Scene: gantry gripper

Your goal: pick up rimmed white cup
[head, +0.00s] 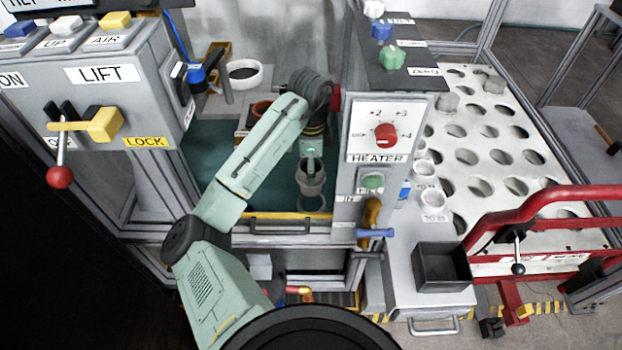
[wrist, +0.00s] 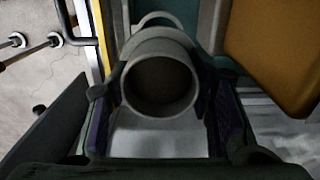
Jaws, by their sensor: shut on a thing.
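The rimmed white cup (wrist: 160,48) sits between the two fingers of my gripper (wrist: 162,110) in the wrist view. It looks pale grey in shadow, with a thick round rim and a dark inside facing the camera. My gripper is shut on its sides. In the head view my gripper (head: 312,168) points down inside the gantry cell, and the cup (head: 312,188) shows small below it. A pale ring-like shape (head: 312,204) shows just in front of the cup. I cannot tell whether the cup touches the surface under it.
A yellow-edged front rail (head: 290,215) runs close before the cup. The heater panel (head: 378,135) stands close on the right. A perforated white table (head: 500,140) lies farther right.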

